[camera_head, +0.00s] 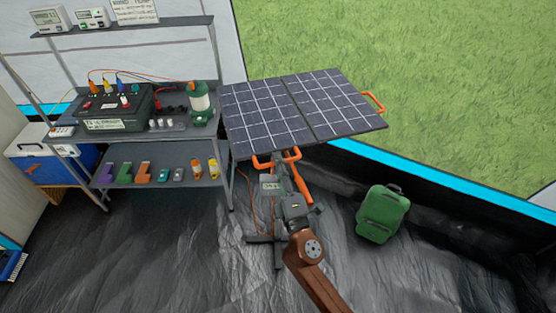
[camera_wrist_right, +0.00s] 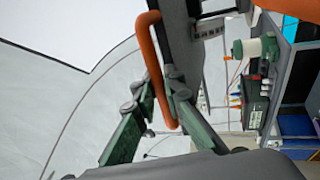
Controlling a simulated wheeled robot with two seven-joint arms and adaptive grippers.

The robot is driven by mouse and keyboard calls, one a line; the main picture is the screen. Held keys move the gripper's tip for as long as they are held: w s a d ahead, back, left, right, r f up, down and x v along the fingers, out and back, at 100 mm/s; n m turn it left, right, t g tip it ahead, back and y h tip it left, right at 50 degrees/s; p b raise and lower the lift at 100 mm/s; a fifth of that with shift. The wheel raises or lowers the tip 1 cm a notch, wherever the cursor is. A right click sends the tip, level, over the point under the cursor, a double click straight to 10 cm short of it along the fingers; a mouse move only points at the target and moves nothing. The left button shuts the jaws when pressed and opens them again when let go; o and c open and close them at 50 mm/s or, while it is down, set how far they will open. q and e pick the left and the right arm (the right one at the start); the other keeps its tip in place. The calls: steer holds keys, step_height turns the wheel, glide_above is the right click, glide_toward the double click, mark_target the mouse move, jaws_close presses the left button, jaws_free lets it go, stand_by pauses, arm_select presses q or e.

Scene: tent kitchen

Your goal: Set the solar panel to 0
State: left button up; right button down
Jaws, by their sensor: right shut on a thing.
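The solar panel (camera_head: 305,108) is a dark blue gridded panel in two halves, tilted on a stand, with orange handles at its edges. My right gripper (camera_head: 292,190) is below the panel's near edge. In the right wrist view, the green fingers of my right gripper (camera_wrist_right: 163,95) are closed around the orange handle (camera_wrist_right: 151,45). That near handle also shows in the head view (camera_head: 292,154). A small pale label or display (camera_head: 270,185) is on the stand; its reading is too small to tell. My left gripper is out of view.
A grey shelf table (camera_head: 140,138) stands at the left with a black power box (camera_head: 112,103) and a green lantern (camera_head: 199,100).

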steer(key=shift+f, duration=0.35)
steer(key=c, duration=2.3)
jaws_free()
steer(key=shift+r, duration=0.1)
steer(key=shift+s, duration=0.2)
steer(key=v, duration=1.1)
steer(key=shift+s+d, duration=0.15)
steer(key=shift+s, duration=0.15)
steer(key=shift+f, duration=0.25)
